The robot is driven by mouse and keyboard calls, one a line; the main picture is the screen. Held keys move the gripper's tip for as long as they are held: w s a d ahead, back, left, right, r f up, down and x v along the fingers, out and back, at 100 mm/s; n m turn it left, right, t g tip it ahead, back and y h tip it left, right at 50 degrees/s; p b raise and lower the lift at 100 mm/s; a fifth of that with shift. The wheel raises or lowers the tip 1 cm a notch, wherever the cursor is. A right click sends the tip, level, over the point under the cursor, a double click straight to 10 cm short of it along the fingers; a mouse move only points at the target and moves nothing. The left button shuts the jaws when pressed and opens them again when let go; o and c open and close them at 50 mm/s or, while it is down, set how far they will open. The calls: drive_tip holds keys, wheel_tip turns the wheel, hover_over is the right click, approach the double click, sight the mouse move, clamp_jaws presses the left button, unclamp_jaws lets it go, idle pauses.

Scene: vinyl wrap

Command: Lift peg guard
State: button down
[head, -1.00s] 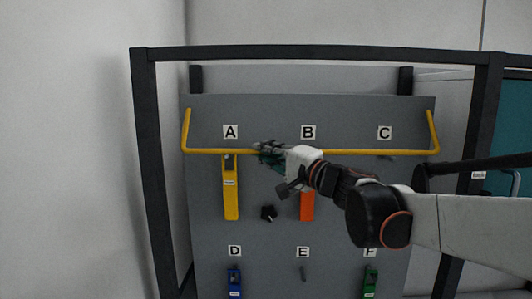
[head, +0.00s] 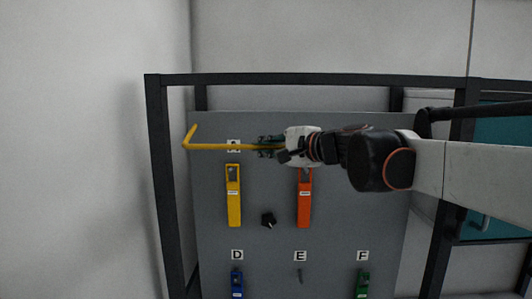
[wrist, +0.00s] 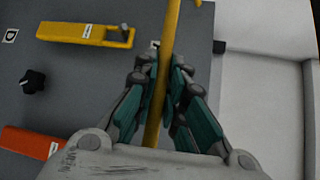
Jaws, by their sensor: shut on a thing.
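The peg guard is a yellow bar (head: 218,147) with a bent left end, in front of the upper part of a grey board. My gripper (head: 266,147) is shut on the bar, right of its left end. In the wrist view the bar (wrist: 170,50) runs between the green-padded fingers of my gripper (wrist: 165,85). The bar partly covers label A. Its right part is hidden behind my gripper and arm in the head view.
The grey board (head: 265,200) carries a yellow tag (head: 233,200), an orange tag (head: 304,205), a black knob (head: 268,220), a blue tag (head: 237,283) and a green tag (head: 363,285). A black frame (head: 160,180) surrounds it. A white wall stands at left.

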drive_tip(key=r, duration=0.3)
drive_tip(key=shift+s+r+p, duration=0.3)
drive_tip(key=shift+s+p, duration=0.05)
drive_tip(key=shift+p, duration=0.05)
drive_tip(key=shift+r, duration=1)
drive_tip(key=shift+w+r, duration=0.1)
drive_tip(key=c, duration=1.7)
unclamp_jaws()
drive_tip(key=shift+o, duration=0.2)
drive_tip(key=v, duration=1.2)
